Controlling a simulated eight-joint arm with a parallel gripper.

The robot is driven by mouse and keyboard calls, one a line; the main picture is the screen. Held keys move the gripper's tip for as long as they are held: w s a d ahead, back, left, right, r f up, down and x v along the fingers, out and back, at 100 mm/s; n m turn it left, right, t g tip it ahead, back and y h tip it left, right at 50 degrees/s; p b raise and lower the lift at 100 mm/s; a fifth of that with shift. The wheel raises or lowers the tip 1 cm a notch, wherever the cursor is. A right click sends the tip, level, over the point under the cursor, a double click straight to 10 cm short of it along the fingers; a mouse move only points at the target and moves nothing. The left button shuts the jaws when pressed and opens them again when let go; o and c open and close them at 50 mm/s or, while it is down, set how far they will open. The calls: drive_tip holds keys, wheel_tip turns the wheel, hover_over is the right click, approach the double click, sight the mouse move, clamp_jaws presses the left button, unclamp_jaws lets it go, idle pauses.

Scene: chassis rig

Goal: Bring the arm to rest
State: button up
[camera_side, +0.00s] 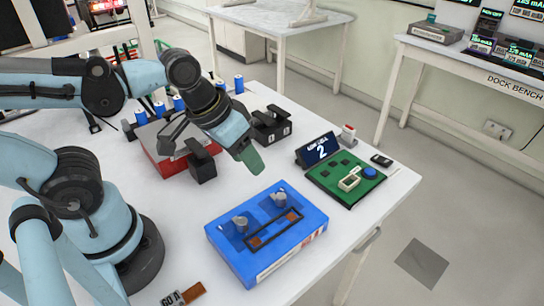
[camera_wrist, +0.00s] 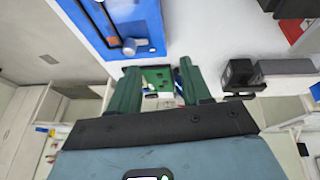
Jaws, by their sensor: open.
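My arm reaches in from the left in the side view. My gripper (camera_side: 250,160) hangs in the air above the white table, between the blue box and the black blocks. In the wrist view its two green fingers (camera_wrist: 157,85) stand apart with nothing held between them. The blue box (camera_side: 225,235) lies on the table below and in front of the gripper, apart from it. It carries two grey knobs and a black loop with orange-brown ends. Part of the blue box also shows at the top left of the wrist view (camera_wrist: 98,12).
A green board (camera_side: 330,185) with a blue button lies right of the gripper, beside a sign (camera_side: 317,149) reading 2. A red box (camera_side: 160,160), black blocks (camera_side: 271,126) and several blue cylinders stand behind. An orange-brown piece (camera_side: 192,293) lies at the front. Bare table surrounds the blue box.

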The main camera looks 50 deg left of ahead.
drive_tip(key=w+a+r+t+y, duration=0.1)
drive_tip(key=w+a+r+t, duration=0.1)
drive_tip(key=a, duration=0.3)
drive_tip(key=shift+w+t, duration=0.3)
drive_tip(key=shift+w, duration=0.25)
idle(0.6)
